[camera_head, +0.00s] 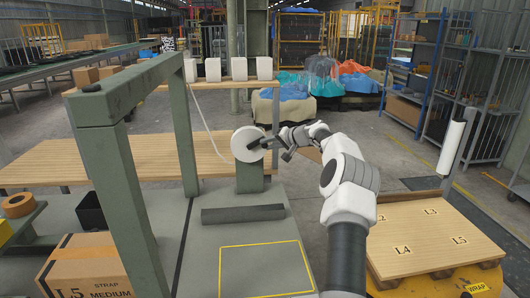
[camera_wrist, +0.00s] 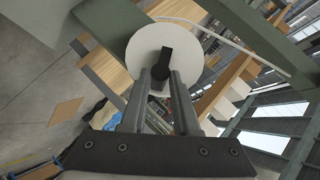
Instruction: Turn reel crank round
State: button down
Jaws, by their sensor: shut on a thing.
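The reel (camera_head: 249,144) is a white disc on a green post at the middle of the head view, with a dark crank (camera_head: 262,142) on its face. In the wrist view the reel's white disc (camera_wrist: 188,45) is ahead, and the black crank (camera_wrist: 162,68) points down toward the fingers. My gripper (camera_head: 279,141) reaches the reel from the right. In the wrist view my gripper (camera_wrist: 161,82) has its two fingers on either side of the crank's end, shut on it. The crank's gripped end is partly hidden between the fingers.
A green frame (camera_head: 187,130) stands left of the reel. A dark bar (camera_head: 243,213) lies on the grey bench below it. A cardboard box (camera_head: 90,266) is at lower left, and a wooden pallet top (camera_head: 425,240) is at right. White blocks (camera_head: 238,69) stand behind.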

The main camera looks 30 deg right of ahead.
aim_at(262, 158)
jog(key=f+b, duration=0.1)
jog(key=f+m+t+y+b, duration=0.1)
jog(key=b, duration=0.1)
jog(key=d+f+m+t+b, duration=0.1)
jog(key=shift+s+f+y+b, duration=0.25)
jog(key=shift+y+b, duration=0.05)
jog(key=shift+y, duration=0.1)
notch_tip(262, 158, down, 2)
jog(key=m+t+y+b, duration=0.1)
jog(key=b, duration=0.3)
jog(key=shift+d+m+t, duration=0.1)
jog(key=shift+m+t, duration=0.2)
jog(key=f+m+t+b, duration=0.1)
jog(key=b, duration=0.1)
jog(key=f+m+t+b, duration=0.1)
jog(key=b, duration=0.2)
jog(key=shift+a+y, duration=0.2)
jog(key=shift+y, duration=0.2)
jog(key=m+t+b, duration=0.1)
jog(key=b, duration=0.1)
jog(key=f+m+b, duration=0.1)
jog(key=shift+w+a+t+b, duration=0.2)
jog(key=shift+a+t+b, duration=0.15)
jog(key=shift+t, duration=0.05)
jog(key=shift+r, duration=0.1)
jog(key=c, duration=0.7)
grip_release()
jog(key=shift+o, duration=0.2)
